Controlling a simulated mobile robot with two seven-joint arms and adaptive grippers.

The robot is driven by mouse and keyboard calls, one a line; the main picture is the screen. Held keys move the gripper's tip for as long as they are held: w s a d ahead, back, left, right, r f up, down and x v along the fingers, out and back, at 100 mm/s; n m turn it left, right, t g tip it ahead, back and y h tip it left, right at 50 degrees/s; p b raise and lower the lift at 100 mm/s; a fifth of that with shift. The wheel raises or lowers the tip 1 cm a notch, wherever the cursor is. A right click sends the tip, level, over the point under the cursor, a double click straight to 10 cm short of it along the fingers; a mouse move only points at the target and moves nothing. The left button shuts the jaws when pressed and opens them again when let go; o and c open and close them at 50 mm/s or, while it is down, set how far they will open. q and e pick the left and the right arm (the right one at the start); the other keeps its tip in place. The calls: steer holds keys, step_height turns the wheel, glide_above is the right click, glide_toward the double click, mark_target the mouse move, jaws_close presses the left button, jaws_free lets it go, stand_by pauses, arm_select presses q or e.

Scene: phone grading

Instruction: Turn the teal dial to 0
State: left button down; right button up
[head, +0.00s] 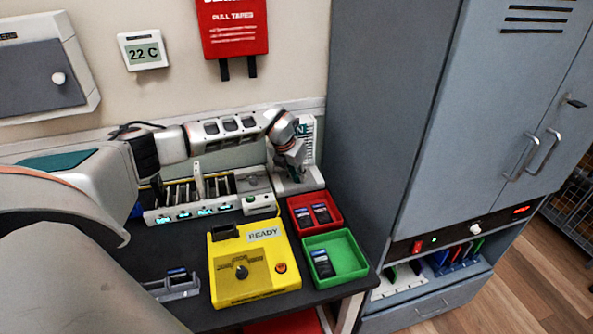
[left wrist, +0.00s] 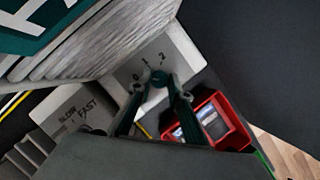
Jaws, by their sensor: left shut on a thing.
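The teal dial (left wrist: 160,78) sits on a light panel (left wrist: 184,47) marked 0, 1 and 2 in the left wrist view. Its pointer is too small and covered to read. My left gripper (left wrist: 157,85) is shut on the dial, one finger on each side. In the head view my left gripper (head: 292,172) reaches down onto the white device (head: 310,183) at the back of the table. The gripper hides the dial there. My right gripper is not in view.
A red tray (head: 337,219) and a green tray (head: 361,269) with phones stand in front of the device. A yellow READY box (head: 276,289) is left of them. A slotted rack (head: 187,213) lies below my left arm. A grey cabinet (head: 390,110) rises close on the right.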

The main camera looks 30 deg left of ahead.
arm_select(q)
steer(key=shift+n, duration=0.4)
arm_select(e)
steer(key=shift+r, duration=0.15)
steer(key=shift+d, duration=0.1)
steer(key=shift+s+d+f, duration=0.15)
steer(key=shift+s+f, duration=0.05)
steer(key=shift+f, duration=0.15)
arm_select(q)
steer(key=c, duration=1.9)
jaws_free()
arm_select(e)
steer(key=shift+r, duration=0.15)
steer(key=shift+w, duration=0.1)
